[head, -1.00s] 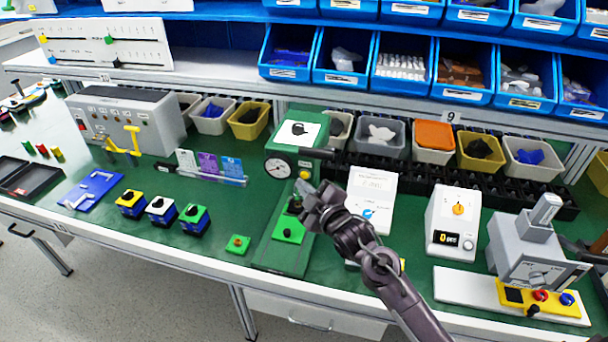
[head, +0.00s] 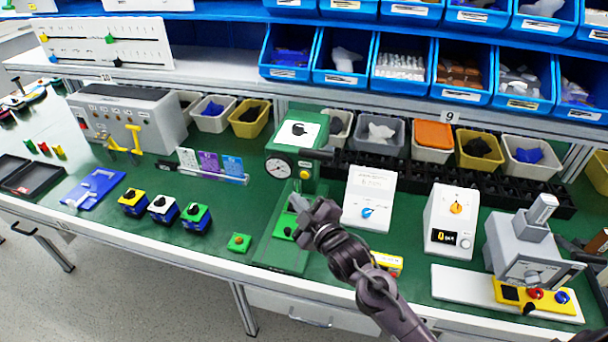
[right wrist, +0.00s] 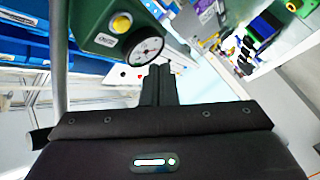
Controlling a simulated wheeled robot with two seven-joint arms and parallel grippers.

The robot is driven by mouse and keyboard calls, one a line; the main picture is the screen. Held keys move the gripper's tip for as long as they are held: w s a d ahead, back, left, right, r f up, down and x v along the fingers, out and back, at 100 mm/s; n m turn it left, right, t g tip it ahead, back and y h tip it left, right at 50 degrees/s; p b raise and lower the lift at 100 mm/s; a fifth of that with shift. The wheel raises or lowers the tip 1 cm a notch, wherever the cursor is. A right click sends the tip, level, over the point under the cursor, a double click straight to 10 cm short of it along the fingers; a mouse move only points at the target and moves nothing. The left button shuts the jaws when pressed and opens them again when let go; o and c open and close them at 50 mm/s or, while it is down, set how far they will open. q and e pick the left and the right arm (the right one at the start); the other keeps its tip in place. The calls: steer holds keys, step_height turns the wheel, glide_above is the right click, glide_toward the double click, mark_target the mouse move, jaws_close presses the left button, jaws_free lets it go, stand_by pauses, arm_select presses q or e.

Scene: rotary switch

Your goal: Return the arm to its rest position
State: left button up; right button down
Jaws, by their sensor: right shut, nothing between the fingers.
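My right arm comes in from the lower right in the head view. Its gripper (head: 298,205) is shut and empty, over the base of the green press with a gauge (head: 290,165). In the right wrist view the closed fingers (right wrist: 159,75) show just below the dial of the green press (right wrist: 120,25). Whether they touch the press cannot be told. A white box with an orange rotary knob and a small display (head: 450,222) stands right of the arm. A white panel with a blue knob (head: 369,198) stands nearer the gripper. My left gripper is not in view.
A grey machine with a yellow-based control box (head: 538,292) stands at the right. Several small coloured switch blocks (head: 162,209) sit to the left. Blue bins (head: 400,65) hang above the back. The green bench mat (head: 225,215) is partly clear left of the press.

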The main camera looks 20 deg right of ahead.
stand_by(0.6)
steer(key=s+d+f+m+g+h, duration=0.1)
steer(key=s+f+m+g, duration=0.2)
steer(key=s, duration=0.6)
steer(key=s+f+m+g+h, duration=0.1)
steer(key=s+f+m+g, duration=0.1)
steer(key=s+m+g, duration=0.35)
steer(key=s+d+f+m+g+h, duration=0.15)
steer(key=s+g, duration=0.35)
steer(key=s, duration=0.7)
step_height(320, 180, down, 29)
steer(key=g, duration=0.1)
steer(key=s+d+f+g, duration=0.1)
steer(key=s+d+f, duration=0.2)
steer(key=s+f, duration=1.6)
steer(key=shift+s+f+b, duration=0.3)
steer(key=shift+s+f, duration=0.1)
steer(key=shift+s, duration=0.55)
steer(key=shift+d, duration=0.1)
